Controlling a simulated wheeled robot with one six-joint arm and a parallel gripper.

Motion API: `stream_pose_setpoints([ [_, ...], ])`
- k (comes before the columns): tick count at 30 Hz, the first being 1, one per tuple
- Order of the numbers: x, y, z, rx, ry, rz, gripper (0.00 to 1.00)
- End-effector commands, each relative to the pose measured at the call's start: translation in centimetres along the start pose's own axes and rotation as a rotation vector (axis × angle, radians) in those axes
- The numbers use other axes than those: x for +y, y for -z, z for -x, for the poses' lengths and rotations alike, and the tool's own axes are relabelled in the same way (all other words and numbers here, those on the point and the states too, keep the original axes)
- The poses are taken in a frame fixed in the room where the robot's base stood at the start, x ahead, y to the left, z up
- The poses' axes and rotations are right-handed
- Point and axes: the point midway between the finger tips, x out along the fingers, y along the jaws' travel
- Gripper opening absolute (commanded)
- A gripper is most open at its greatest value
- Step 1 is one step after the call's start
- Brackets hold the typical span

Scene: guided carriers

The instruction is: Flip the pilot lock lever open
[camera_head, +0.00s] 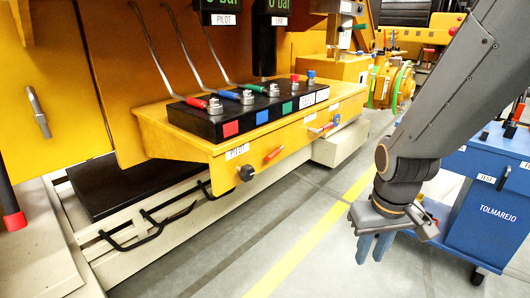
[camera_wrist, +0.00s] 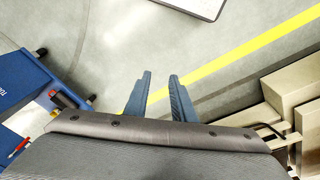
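A yellow panel (camera_head: 205,148) carries a label reading PILOT (camera_head: 238,151) on its front face. Near that label are a small red lever (camera_head: 273,155) and a black knob (camera_head: 246,173). The red lever lies slanted along the face; I cannot tell for certain that it is the pilot lock lever. My gripper (camera_head: 374,250) hangs fingers down over the floor, right of the panel and well apart from it. In the wrist view my gripper (camera_wrist: 158,92) shows two blue fingers with an empty gap between them. The panel's levers do not show clearly in the wrist view.
A black box (camera_head: 248,112) with several coloured levers sits on the panel. Another red-and-blue lever (camera_head: 323,128) is farther right on its face. A blue cart (camera_head: 490,195) stands right of my gripper. Grey floor with a yellow line (camera_head: 310,245) is clear between cart and machine.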

Motion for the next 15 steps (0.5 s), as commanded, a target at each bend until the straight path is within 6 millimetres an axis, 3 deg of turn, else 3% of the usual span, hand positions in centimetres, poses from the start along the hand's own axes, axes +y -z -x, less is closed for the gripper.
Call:
stream_pose_setpoints([
  [3, 1.0, 5.3, -0.8, 0.157, -0.057, 0.265, 0.23],
  [7, 0.6, 12.2, -1.1, 0.370, -0.144, 0.631, 0.23],
  [12, -2.2, 19.7, -0.1, 0.661, -0.289, 1.084, 0.23],
  [15, -4.8, 22.8, 1.1, 0.841, -0.390, 1.318, 0.23],
])
